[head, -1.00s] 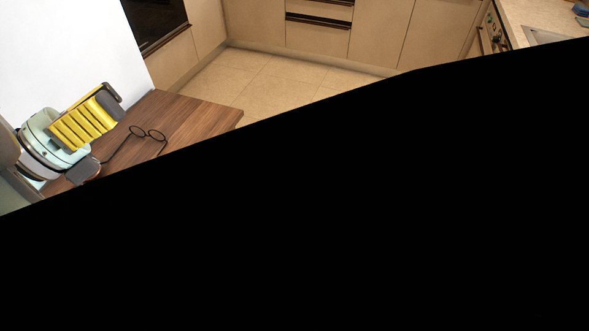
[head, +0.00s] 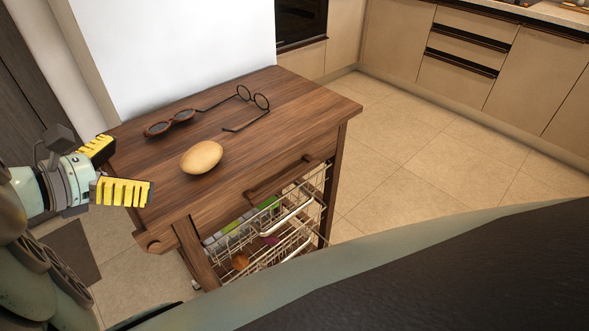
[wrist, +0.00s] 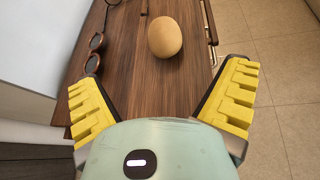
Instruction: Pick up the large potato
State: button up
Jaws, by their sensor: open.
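The large potato (head: 201,157) is a smooth, tan oval lying on the wooden top of a small kitchen cart (head: 225,190). In the wrist view the potato (wrist: 165,37) lies ahead of my gripper, near the top middle, between the lines of the two fingers but beyond their tips. My gripper (head: 124,170) has yellow ribbed finger pads and is at the left end of the cart, left of the potato and apart from it. The wrist view shows the fingers (wrist: 165,88) spread wide with nothing between them.
Sunglasses (head: 170,123) and round black-framed glasses (head: 252,97) lie behind the potato. A white wall (head: 170,50) rises behind the cart. Wire baskets (head: 270,235) hang below its top, under a drawer handle (head: 285,176). Tiled floor (head: 420,160) lies open to the right.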

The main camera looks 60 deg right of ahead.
aim_at(186, 159)
jog(key=x, duration=0.7)
jog(key=shift+s+d+f+p, duration=0.1)
jog(key=shift+d+f+p, duration=0.05)
jog(key=shift+d+p, duration=0.2)
jog(key=shift+a+f+p+x, duration=0.1)
jog(key=shift+f+p+x, duration=0.1)
jog(key=shift+x, duration=0.7)
jog(key=shift+a+f+p+x, duration=0.1)
jog(key=shift+f+p+x, duration=0.05)
jog(key=shift+x, duration=0.75)
jog(key=shift+f+p+x, duration=0.15)
jog(key=shift+f+x, duration=0.05)
jog(key=shift+x, duration=0.75)
jog(key=shift+s, duration=0.1)
jog(key=shift+a+r, duration=0.1)
jog(key=c, duration=1.4)
jog(key=shift+c, duration=0.2)
